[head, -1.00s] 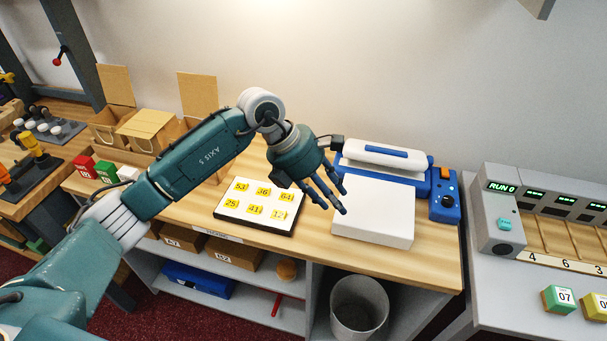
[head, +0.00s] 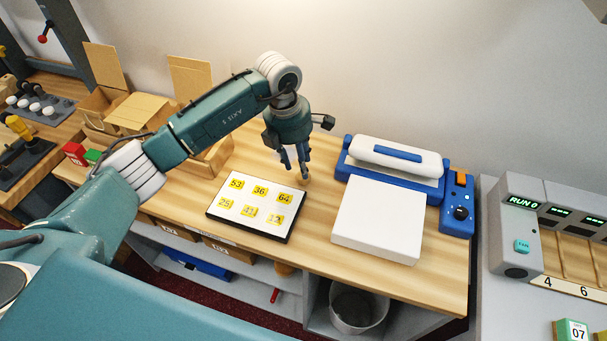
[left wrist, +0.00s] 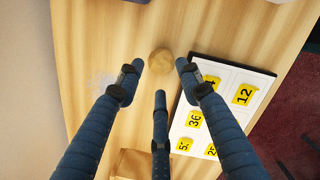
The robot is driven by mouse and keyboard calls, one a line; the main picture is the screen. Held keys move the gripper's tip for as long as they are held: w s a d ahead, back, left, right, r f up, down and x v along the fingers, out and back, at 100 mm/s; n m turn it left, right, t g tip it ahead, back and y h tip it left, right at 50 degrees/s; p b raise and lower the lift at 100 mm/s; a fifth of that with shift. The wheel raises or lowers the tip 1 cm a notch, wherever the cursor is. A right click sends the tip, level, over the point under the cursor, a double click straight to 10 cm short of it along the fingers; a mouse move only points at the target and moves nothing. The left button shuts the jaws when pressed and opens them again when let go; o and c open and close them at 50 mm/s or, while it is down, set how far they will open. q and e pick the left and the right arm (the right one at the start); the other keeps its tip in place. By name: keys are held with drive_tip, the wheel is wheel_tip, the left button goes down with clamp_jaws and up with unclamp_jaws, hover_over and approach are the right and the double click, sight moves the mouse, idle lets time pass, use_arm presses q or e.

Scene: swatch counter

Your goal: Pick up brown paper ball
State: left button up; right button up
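The brown paper ball (left wrist: 161,61) lies on the wooden counter in the left wrist view, beside the number board. In the head view it is mostly hidden; only a small tan patch (head: 304,181) shows by my fingertips. My left gripper (head: 297,170) points down above the counter, behind the number board. In the left wrist view its three fingers (left wrist: 160,80) are spread, with the ball just beyond the tips and nothing held. My right gripper is not in view.
The white board with yellow number tags (head: 257,207) lies close to the ball. A white slab (head: 378,222) and a blue-and-white machine (head: 395,163) stand to the right. Cardboard boxes (head: 135,112) are at the left. A bin (head: 358,307) stands below the counter.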

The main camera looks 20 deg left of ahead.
use_arm(q)
drive_tip(key=f+p, duration=0.2)
drive_tip(key=f, duration=0.1)
drive_tip(key=shift+w+d+f, duration=0.1)
drive_tip(key=shift+d+f, duration=0.1)
drive_tip(key=shift+d, duration=0.2)
drive_tip(key=shift+f, duration=0.6)
drive_tip(key=shift+w+f, duration=0.1)
drive_tip(key=shift+w, duration=0.05)
drive_tip(key=shift+c, duration=1.8)
